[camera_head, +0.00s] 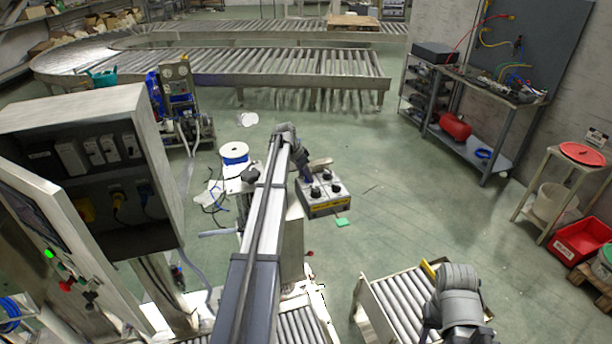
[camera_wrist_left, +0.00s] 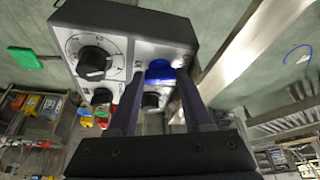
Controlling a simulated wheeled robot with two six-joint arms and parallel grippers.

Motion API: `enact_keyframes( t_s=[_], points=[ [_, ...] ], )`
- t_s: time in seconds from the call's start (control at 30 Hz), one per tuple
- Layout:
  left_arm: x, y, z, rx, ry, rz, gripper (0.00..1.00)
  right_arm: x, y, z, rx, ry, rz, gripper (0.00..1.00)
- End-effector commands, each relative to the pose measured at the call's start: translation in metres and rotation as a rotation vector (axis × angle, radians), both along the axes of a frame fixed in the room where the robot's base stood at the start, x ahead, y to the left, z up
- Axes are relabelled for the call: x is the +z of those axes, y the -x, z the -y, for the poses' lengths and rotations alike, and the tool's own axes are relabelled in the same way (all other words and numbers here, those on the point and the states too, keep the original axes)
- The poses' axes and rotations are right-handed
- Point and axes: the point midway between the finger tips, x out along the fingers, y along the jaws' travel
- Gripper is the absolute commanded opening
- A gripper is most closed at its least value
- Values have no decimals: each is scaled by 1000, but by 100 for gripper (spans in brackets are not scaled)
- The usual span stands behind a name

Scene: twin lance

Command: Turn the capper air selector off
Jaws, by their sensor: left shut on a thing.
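A grey control box (camera_head: 325,207) with several dark knobs on top and a yellow label strip stands right of my left arm. In the left wrist view the box (camera_wrist_left: 190,32) shows large, with a black pointer knob (camera_wrist_left: 95,60) on a numbered dial, more dark knobs below, and a blue knob (camera_wrist_left: 160,70). My left gripper (camera_head: 306,174) is over the box; in the wrist view its fingertips (camera_wrist_left: 160,78) are on either side of the blue knob, shut on it. The labels are too small to read. My right gripper (camera_head: 429,322) is partly hidden at the bottom right.
A roller conveyor (camera_head: 290,65) runs across the back. An open electrical cabinet (camera_head: 75,115) stands at left, a workbench (camera_head: 500,90) at right. A short roller table (camera_head: 390,305) is in front. A green piece (camera_head: 343,222) lies beside the box. Floor is clear to its right.

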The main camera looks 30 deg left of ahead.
Motion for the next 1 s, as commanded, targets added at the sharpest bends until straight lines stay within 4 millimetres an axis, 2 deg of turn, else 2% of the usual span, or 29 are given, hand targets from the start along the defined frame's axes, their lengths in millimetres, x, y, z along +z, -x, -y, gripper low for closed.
enact_keyframes(
  t_s=[0.6, 1.0],
  points=[
    [0, -6, -7, -562, 1, 0, 0, 0, 0, 0, 0, 0, 0, 50],
    [0, -8, -7, -790, 0, 0, 0, 0, 0, 0, 0, 0, 0, 50]
  ],
)
